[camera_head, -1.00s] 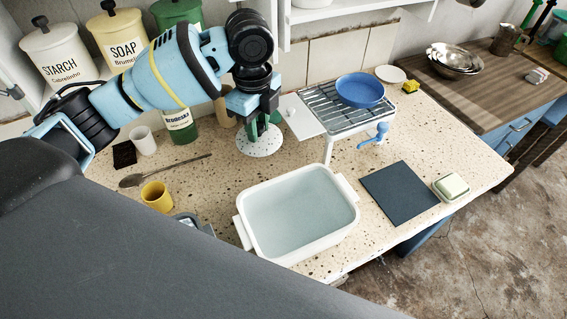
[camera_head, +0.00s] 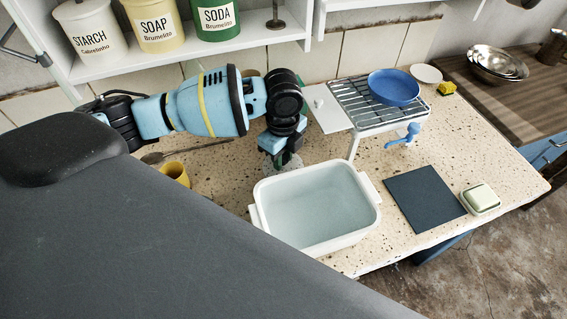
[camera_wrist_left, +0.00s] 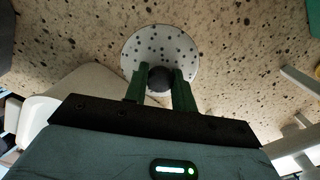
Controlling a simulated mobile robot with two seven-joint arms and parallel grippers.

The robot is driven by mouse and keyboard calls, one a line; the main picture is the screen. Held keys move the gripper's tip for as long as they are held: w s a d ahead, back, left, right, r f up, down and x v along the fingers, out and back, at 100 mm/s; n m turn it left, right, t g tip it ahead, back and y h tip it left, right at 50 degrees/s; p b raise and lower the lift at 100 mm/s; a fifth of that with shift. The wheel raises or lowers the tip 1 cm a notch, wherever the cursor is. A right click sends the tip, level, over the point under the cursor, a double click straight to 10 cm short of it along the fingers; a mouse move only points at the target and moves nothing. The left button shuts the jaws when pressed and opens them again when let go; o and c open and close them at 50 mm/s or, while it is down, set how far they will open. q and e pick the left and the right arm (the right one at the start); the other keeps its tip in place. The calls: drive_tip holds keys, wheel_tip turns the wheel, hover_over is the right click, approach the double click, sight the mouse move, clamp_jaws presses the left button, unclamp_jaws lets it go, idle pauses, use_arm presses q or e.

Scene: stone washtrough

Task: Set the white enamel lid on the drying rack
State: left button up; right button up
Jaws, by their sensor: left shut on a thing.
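The white enamel lid (camera_head: 293,165), a round white disc with dark specks, is behind the far left corner of the white tub in the head view. In the head view the gripper and tub hide part of the lid. My right gripper is not in view.
The white tub (camera_head: 262,213) stands in front of my left gripper. A white panel (camera_head: 327,112) adjoins the rack's left side. A blue tap-like part (camera_head: 407,133) sticks out at its front. A dark mat (camera_head: 425,198) and soap dish (camera_head: 480,198) lie at right. The shelf (camera_head: 180,58) is behind.

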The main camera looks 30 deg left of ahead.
use_arm(q)
wheel_tip(320, 180, down, 3)
drive_tip(key=shift+f, duration=0.2)
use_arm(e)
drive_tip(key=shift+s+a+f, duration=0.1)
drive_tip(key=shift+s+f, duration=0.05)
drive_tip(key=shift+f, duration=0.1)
use_arm(q)
drive_tip(key=shift+f, duration=0.15)
drive_tip(key=o, duration=1)
wheel_tip(320, 180, up, 11)
drive_tip(key=shift+f+p, duration=0.1)
drive_tip(key=shift+p, duration=0.35)
drive_tip(key=shift+r, duration=0.75)
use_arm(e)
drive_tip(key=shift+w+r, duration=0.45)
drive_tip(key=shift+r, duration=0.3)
